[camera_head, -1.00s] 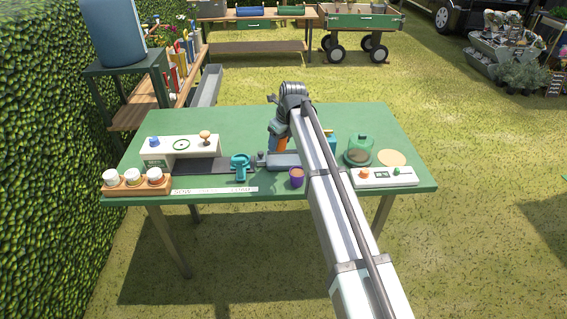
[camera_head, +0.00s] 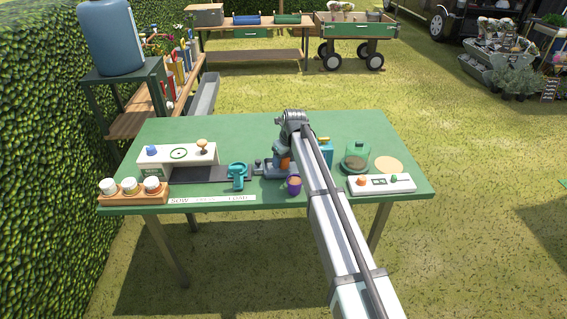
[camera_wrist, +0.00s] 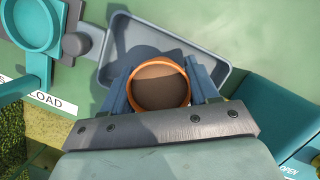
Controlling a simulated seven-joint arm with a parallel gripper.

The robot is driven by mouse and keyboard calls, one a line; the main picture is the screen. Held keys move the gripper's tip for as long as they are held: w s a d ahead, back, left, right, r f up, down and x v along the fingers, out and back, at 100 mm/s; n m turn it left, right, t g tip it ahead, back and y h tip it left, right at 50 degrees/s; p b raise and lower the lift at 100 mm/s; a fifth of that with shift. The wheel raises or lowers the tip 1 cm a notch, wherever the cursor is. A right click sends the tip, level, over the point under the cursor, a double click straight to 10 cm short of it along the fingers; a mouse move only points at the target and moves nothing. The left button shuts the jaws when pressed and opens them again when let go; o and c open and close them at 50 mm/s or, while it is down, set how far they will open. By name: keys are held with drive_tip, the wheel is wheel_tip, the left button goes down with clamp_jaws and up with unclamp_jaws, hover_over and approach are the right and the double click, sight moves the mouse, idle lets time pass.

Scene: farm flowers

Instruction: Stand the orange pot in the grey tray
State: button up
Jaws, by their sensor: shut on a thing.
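The orange pot (camera_wrist: 160,86) is full of brown soil and shows its round rim in the wrist view. My gripper (camera_wrist: 161,92) is shut on it, with a blue-grey finger on each side. The pot is over the grey tray (camera_wrist: 212,46), inside its outline and toward its near side. I cannot tell whether its base touches the tray floor. In the head view the pot (camera_head: 285,163) shows as a small orange patch, largely hidden by my gripper (camera_head: 281,160) and wrist. The tray (camera_head: 271,173) is partly hidden there too.
A teal ring-topped holder (camera_head: 237,176) stands left of the tray. A purple pot (camera_head: 294,185) stands at its front right, a teal box (camera_head: 325,152) to the right. A white button panel (camera_head: 380,184) lies farther right. The table's back is clear.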

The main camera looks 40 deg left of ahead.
drive_tip(key=shift+f, duration=0.75)
drive_tip(key=shift+f, duration=0.15)
drive_tip(key=o, duration=0.8)
drive_tip(key=v, duration=1.2)
